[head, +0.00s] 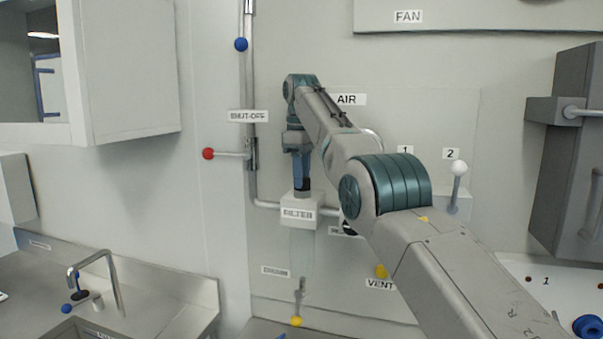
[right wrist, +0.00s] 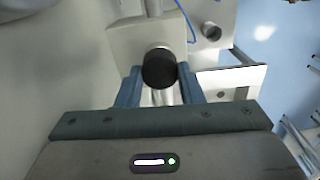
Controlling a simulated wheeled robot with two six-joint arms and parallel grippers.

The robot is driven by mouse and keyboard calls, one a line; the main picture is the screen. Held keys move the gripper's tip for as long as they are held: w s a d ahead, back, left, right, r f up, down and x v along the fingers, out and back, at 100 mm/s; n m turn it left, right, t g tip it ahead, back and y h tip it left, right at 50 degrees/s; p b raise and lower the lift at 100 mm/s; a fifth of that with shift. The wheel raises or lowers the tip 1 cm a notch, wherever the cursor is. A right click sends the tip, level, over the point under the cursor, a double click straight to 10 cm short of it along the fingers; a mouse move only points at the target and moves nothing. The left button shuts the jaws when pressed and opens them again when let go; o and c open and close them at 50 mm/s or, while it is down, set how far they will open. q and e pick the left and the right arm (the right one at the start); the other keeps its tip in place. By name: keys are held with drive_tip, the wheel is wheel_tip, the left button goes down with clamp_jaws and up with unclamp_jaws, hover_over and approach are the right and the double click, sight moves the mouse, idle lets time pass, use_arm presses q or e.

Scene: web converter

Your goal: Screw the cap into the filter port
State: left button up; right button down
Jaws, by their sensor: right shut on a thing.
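The right gripper (head: 302,186) points down at the top of the white filter block (head: 298,209), which carries the label FILTER. In the right wrist view the right gripper (right wrist: 160,82) has its two blue fingers closed on either side of a round black cap (right wrist: 160,67). The cap appears at the edge of a pale block (right wrist: 125,43). The port opening is hidden, and I cannot tell whether the cap sits in it. My left gripper is out of view.
A pipe with a red-knobbed shut-off lever (head: 208,154) and a blue knob (head: 241,44) runs left of the filter. A yellow drain knob (head: 296,321) hangs below. A white-knobbed lever (head: 459,169) and a dark grey cabinet (head: 577,150) stand to the right.

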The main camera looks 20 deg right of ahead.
drive_tip(key=shift+f, duration=0.25)
drive_tip(key=m, duration=0.4)
drive_tip(key=shift+a, duration=0.1)
drive_tip(key=m, duration=0.2)
drive_tip(key=shift+m, duration=0.3)
drive_tip(key=shift+w+d+f+m, duration=0.1)
drive_tip(key=shift+d+m, duration=0.1)
drive_tip(key=shift+m, duration=0.6)
